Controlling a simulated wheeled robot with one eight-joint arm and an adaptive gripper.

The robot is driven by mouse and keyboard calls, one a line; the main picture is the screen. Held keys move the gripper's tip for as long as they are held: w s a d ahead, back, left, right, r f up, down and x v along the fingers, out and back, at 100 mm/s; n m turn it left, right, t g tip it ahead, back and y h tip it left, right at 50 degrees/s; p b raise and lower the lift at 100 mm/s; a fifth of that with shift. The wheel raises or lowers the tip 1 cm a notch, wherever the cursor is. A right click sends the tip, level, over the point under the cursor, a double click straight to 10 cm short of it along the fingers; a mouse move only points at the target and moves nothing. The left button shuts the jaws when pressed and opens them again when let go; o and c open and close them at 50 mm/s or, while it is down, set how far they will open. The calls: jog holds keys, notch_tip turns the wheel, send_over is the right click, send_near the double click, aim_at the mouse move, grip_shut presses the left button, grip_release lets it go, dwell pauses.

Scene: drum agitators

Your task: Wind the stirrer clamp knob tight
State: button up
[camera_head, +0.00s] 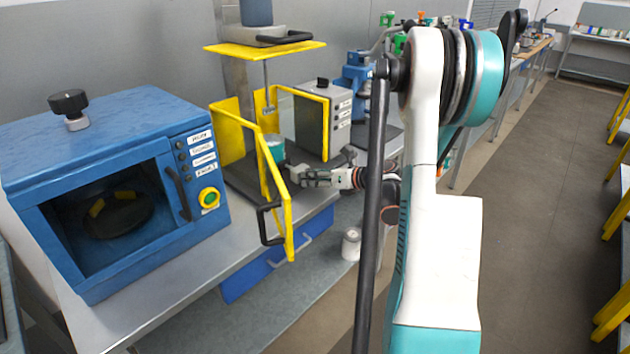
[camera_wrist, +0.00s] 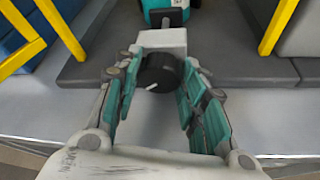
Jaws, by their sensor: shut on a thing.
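The clamp knob (camera_wrist: 158,72) is black and round with a white pointer line, in the upper middle of the wrist view. It sits at the near side of a white block (camera_wrist: 160,40). My gripper (camera_wrist: 161,76) is shut on the knob, with a teal-padded finger on each side. In the head view my gripper (camera_head: 300,177) reaches in low at the yellow-framed stirrer station (camera_head: 265,47); the knob cannot be made out there. A teal drum (camera_head: 275,148) stands beyond the gripper, and a teal part (camera_wrist: 165,14) shows behind the white block in the wrist view.
A yellow guard door (camera_head: 280,195) with a black handle stands open left of my gripper. Yellow posts (camera_wrist: 278,25) flank it in the wrist view. A blue oven-like box (camera_head: 115,190) is at left, a grey control box (camera_head: 322,120) behind. The aisle floor (camera_head: 540,200) at right is clear.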

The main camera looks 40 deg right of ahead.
jog(key=shift+d+m+y, duration=0.1)
jog(key=shift+m+y, duration=0.3)
jog(key=shift+m, duration=0.1)
dwell(0.3)
jog(key=o, duration=1.1)
jog(key=shift+c, duration=0.2)
jog(key=v, duration=1.2)
jog(key=shift+f, duration=0.15)
jog(key=shift+d, duration=0.1)
